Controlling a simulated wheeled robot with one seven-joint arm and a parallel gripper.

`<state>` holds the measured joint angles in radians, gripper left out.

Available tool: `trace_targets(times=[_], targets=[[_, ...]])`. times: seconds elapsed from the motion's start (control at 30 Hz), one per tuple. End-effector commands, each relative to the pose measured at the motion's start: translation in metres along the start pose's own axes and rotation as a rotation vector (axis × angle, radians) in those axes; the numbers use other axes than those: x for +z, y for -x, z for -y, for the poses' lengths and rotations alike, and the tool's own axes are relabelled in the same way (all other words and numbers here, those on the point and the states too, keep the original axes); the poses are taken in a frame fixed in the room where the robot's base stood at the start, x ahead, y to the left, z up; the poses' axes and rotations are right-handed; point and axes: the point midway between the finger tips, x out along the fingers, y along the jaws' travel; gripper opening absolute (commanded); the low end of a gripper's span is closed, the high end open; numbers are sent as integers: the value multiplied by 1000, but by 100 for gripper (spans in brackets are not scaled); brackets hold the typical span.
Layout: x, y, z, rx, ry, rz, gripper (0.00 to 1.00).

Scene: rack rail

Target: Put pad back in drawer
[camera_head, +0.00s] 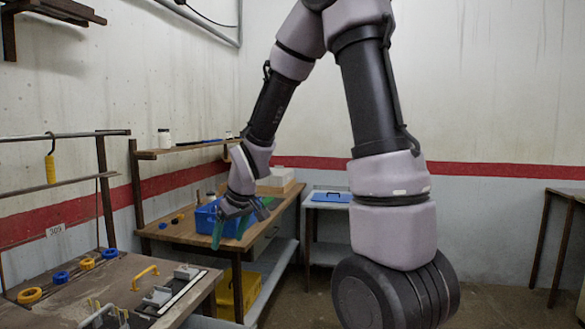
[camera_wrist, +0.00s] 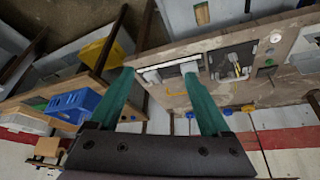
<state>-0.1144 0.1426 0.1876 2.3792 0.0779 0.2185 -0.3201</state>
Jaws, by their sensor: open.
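My gripper (camera_head: 238,222) is open, with its teal fingers hanging in front of the blue bin at the back bench. In the wrist view the two fingers of my gripper (camera_wrist: 157,72) are spread apart with nothing between them. I cannot make out for sure which thing is the pad. A flat blue piece with a dark handle (camera_head: 332,197) lies on a small side table, and it may or may not be the pad.
The back bench (camera_head: 185,232) holds a blue bin (camera_head: 207,222) and a pale box (camera_head: 277,180). A yellow bin (camera_head: 238,290) sits on its lower shelf. The front bench (camera_head: 30,317) carries blue and yellow rings, a yellow handle (camera_head: 145,277) and metal fixtures.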

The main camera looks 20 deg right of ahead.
Motion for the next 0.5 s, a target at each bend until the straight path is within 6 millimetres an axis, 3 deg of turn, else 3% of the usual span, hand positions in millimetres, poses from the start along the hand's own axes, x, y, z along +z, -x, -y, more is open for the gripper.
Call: trace_targets(times=[0.03, 0.27, 0.5], targets=[[-2, 24, -7, 17, -44, -20, 81], [13, 116, -28, 55, -274, -72, 81], [48, 203, -33, 55, -516, -142, 81]])
